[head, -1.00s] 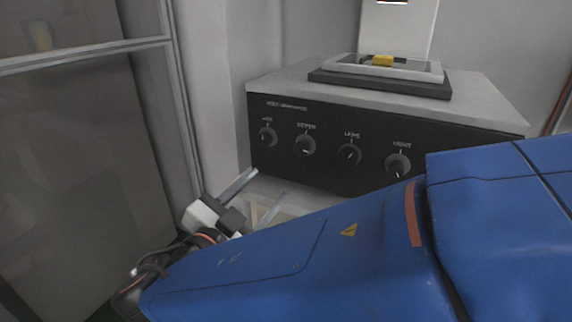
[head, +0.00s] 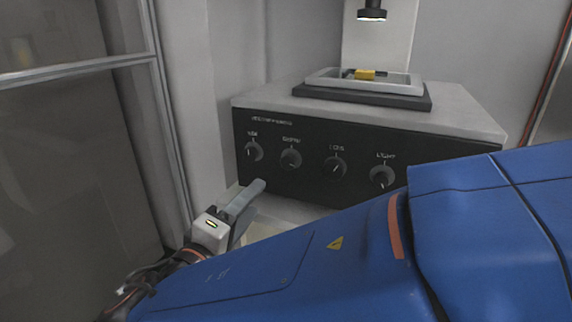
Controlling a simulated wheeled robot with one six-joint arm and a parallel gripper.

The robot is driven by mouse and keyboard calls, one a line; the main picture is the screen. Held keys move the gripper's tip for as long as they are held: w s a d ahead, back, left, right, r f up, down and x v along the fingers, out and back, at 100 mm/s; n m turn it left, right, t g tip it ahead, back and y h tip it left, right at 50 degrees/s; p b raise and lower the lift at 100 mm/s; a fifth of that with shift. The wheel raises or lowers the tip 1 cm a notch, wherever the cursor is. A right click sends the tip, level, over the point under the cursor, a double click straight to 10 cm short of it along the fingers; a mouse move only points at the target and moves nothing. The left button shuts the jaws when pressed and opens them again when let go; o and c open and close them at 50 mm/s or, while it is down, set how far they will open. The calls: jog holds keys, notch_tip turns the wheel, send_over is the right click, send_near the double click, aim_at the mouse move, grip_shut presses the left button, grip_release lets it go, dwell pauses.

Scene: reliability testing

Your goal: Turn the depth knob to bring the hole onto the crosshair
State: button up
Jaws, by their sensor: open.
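The depth knob (head: 291,158) is the second black round knob from the left on the dark front panel (head: 320,190) of a microscope unit. Its small white mark points toward the lower right. My gripper (head: 250,196) is in front of and below the panel's left part, apart from the knobs. It is open and empty, its fingers pointing up and right. A small yellow part (head: 365,74) lies in a light tray (head: 412,82) on top of the unit. The hole and the crosshair cannot be made out.
Other knobs sit on the same panel: one at far left (head: 253,151), one labelled like "lens" (head: 335,167), and the light knob (head: 382,177). A lens head (head: 372,13) hangs above the tray. A metal-framed panel (head: 80,65) stands at left.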

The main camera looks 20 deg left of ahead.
jog(key=n, duration=1.8)
send_near(287, 162)
jog(key=w, duration=0.9)
jog(key=shift+w+d, duration=0.1)
jog(key=shift+d, duration=0.25)
jog(key=shift+m, duration=0.3)
jog(key=c, duration=1.1)
